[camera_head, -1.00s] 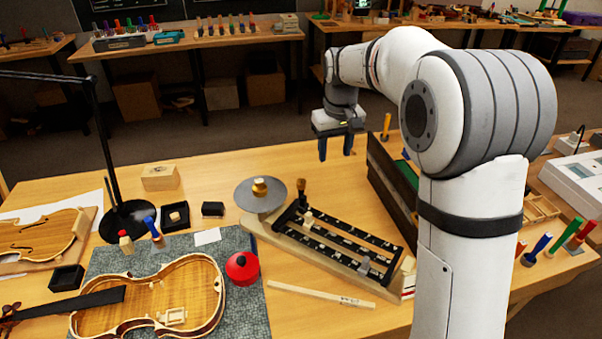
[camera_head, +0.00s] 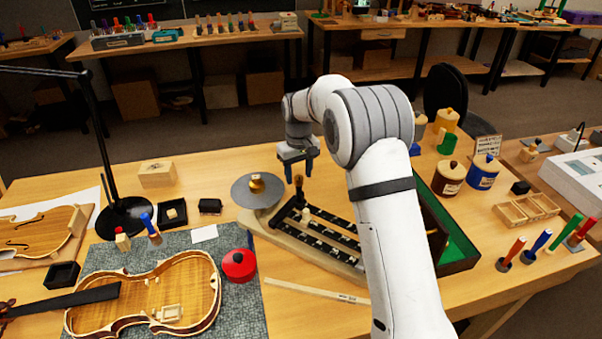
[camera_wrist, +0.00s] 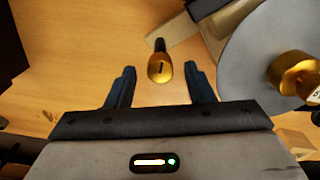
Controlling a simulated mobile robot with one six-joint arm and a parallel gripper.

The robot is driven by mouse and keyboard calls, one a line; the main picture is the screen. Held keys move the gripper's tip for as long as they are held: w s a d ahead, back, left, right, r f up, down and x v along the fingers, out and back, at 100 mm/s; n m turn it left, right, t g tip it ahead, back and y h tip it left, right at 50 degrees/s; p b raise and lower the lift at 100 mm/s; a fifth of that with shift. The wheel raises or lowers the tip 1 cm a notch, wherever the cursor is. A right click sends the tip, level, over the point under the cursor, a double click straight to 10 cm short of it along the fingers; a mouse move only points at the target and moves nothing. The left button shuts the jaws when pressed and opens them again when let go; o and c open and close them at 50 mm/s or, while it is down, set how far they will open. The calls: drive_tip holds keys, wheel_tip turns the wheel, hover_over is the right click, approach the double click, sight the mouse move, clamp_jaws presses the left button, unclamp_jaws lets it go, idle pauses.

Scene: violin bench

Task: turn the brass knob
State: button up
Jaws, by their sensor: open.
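A brass knob (camera_head: 257,185) sits on the round grey disc (camera_head: 243,198) at the end of a long board fixture. In the wrist view this brass knob (camera_wrist: 293,72) is at the right edge, outside the fingers. A second brass-coloured knob with a dark line on top (camera_wrist: 159,69) shows between and beyond my fingertips. It stands on a dark stem beside the disc, and its stem (camera_head: 299,189) shows in the head view. My gripper (camera_head: 299,172) is open and empty, pointing down above the stemmed knob, right of the disc. I see no contact.
The black slotted rack (camera_head: 325,232) lies right of the disc, beside a green-lined box (camera_head: 457,245) partly behind my arm. A red pot (camera_head: 239,265) and violin body (camera_head: 150,295) are at front left. Jars (camera_head: 449,178) stand at right. Bare table lies behind the disc.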

drive_tip(key=shift+f, duration=0.3)
